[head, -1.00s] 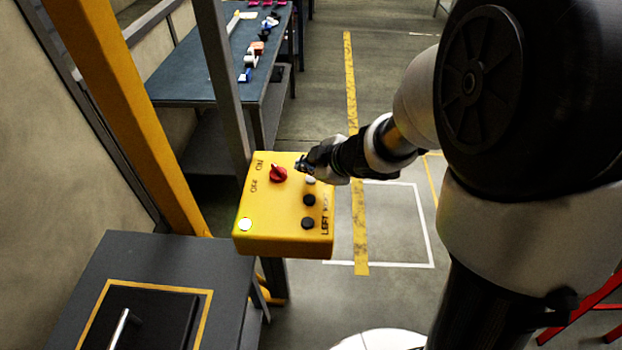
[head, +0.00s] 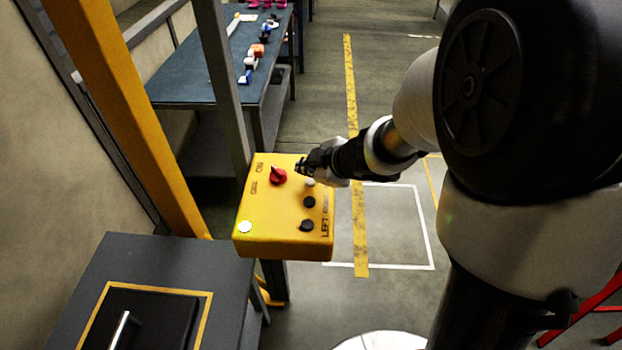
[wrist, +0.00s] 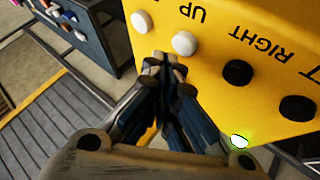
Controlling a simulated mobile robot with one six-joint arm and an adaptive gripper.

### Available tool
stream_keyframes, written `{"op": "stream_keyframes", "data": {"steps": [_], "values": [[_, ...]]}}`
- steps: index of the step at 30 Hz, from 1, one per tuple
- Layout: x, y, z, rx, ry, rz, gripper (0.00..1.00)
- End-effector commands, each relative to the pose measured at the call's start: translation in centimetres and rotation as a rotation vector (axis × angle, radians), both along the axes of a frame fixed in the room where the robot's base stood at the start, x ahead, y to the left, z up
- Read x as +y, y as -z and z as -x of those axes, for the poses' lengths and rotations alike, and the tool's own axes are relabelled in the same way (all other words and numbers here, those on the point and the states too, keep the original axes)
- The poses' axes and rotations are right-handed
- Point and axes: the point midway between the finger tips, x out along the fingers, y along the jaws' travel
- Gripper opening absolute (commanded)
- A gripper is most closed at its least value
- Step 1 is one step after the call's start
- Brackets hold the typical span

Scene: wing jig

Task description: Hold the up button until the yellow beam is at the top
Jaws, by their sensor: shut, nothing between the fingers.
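The yellow control box (head: 270,215) stands in the middle of the head view. In the wrist view its face shows two white buttons, an outer one (wrist: 141,21) and an inner one (wrist: 185,43). The upside-down UP label (wrist: 191,13) is beside the inner one. My gripper (wrist: 165,64) is shut and empty, its tips right by the inner white button; I cannot tell whether they touch it. In the head view my gripper (head: 301,167) covers part of the box's upper right edge. A slanting yellow bar (head: 112,112) fills the left; whether it is the beam is unclear.
The box also carries a red knob (head: 278,176), two black buttons (head: 309,202) and a lit lamp (head: 245,227). A grey cabinet (head: 90,262) is at the lower left, a grey post (head: 222,80) behind the box, a workbench (head: 190,75) beyond.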

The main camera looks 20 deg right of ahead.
Motion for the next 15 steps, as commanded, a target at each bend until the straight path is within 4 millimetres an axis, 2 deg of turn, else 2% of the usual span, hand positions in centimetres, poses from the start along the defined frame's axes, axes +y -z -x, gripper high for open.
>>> {"op": "stream_keyframes", "data": {"steps": [15], "values": [[0.01,0.89,0.00,0.000,0.000,0.000,0.00]]}}
